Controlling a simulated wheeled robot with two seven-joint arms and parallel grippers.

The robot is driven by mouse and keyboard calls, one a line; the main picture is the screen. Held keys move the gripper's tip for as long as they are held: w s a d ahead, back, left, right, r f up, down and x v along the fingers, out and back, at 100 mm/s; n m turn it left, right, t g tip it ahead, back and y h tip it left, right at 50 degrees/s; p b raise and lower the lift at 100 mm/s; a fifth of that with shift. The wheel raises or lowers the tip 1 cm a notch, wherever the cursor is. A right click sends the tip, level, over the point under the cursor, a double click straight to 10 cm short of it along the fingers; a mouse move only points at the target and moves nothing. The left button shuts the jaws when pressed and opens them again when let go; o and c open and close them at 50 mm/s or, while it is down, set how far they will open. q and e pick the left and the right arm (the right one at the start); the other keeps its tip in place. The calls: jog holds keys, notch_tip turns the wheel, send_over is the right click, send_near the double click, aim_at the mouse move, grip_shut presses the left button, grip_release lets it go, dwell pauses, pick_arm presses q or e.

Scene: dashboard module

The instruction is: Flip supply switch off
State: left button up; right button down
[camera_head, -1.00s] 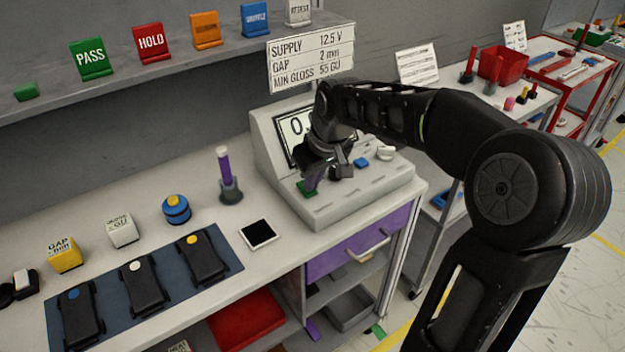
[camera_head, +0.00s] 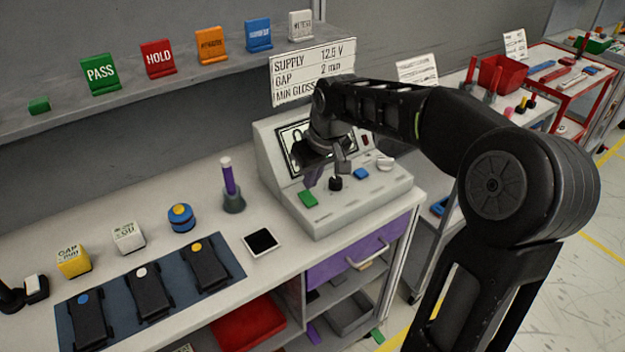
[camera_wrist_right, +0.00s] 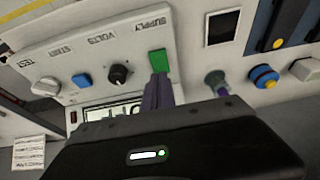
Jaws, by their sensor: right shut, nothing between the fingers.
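The supply switch (camera_head: 308,198) is a green rocker at the front left of the grey test box (camera_head: 345,213). In the right wrist view the green switch (camera_wrist_right: 158,61) lies by the SUPPLY label, just beyond my fingertips. Its tilt is hard to tell. My right gripper (camera_head: 312,178) is shut and empty, above and behind the switch in the head view. Its purple-grey fingers (camera_wrist_right: 158,80) point at the switch; I cannot tell whether they touch it. The box's screen (camera_head: 296,136) is partly hidden by the gripper. My left gripper is not in view.
A black knob (camera_head: 335,184), a blue button (camera_head: 361,174) and a white button (camera_head: 385,164) sit right of the switch. A black-screened tablet (camera_head: 262,241) and a purple cylinder in a holder (camera_head: 231,187) stand left of the box. A blue mat (camera_head: 222,258) carries several black modules.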

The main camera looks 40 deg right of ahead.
pick_arm(q)
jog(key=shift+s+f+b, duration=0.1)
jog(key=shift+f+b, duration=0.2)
jog(key=shift+b, duration=0.6)
pick_arm(e)
jog(key=s+v, duration=0.2)
jog(key=v, duration=0.8)
jog(key=shift+s+f, duration=0.2)
jog(key=shift+s, duration=0.05)
jog(key=shift+a, duration=0.1)
